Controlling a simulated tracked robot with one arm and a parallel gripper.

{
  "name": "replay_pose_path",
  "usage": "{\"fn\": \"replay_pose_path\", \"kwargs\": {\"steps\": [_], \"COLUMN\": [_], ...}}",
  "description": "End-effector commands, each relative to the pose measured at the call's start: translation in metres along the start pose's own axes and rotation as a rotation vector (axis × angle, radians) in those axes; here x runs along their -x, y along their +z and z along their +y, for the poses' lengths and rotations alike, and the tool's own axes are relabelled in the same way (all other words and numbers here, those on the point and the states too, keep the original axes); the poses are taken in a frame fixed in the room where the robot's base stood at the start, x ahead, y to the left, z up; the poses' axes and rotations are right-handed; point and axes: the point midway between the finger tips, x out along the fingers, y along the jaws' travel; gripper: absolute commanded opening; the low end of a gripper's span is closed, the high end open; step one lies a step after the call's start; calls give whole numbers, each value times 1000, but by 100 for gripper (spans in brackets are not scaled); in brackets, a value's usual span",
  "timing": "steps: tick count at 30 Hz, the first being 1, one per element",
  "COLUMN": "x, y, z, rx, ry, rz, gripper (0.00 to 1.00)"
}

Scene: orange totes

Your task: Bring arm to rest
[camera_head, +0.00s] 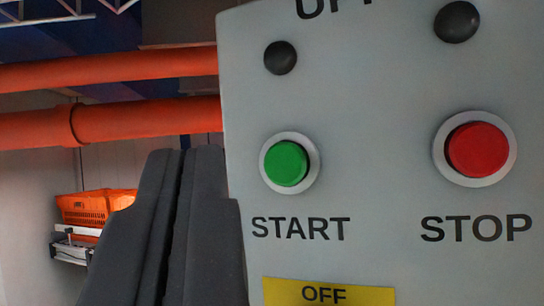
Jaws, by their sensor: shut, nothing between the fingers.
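My gripper (183,155) shows as dark grey fingers rising from the bottom, left of the picture's middle. The two fingers are shut together with nothing between them. Their tips point up, just left of a grey control panel (370,140). The right finger overlaps the panel's lower left edge in the picture; I cannot tell whether they touch. The panel carries a green START button (286,163) and a red STOP button (477,149).
Two dark round knobs or lamps (280,58) sit above the buttons. A yellow OFF label (328,293) is at the bottom. Orange pipes (110,122) run behind, at left. An orange tote (95,206) stands on a shelf (70,250) at far left.

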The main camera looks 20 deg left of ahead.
Motion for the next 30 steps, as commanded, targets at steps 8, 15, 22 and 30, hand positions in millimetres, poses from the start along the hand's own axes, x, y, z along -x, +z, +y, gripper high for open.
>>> {"fn": "replay_pose_path", "kwargs": {"steps": [8, 15, 22, 30], "x": [0, 0, 26, 121], "y": [0, 0, 8, 29], "z": [1, 1, 41, 142], "rx": [0, 1, 47, 129], "ry": [0, 1, 67, 251], "rz": [0, -1, -74, -294], "gripper": [0, 0, 0, 0]}}
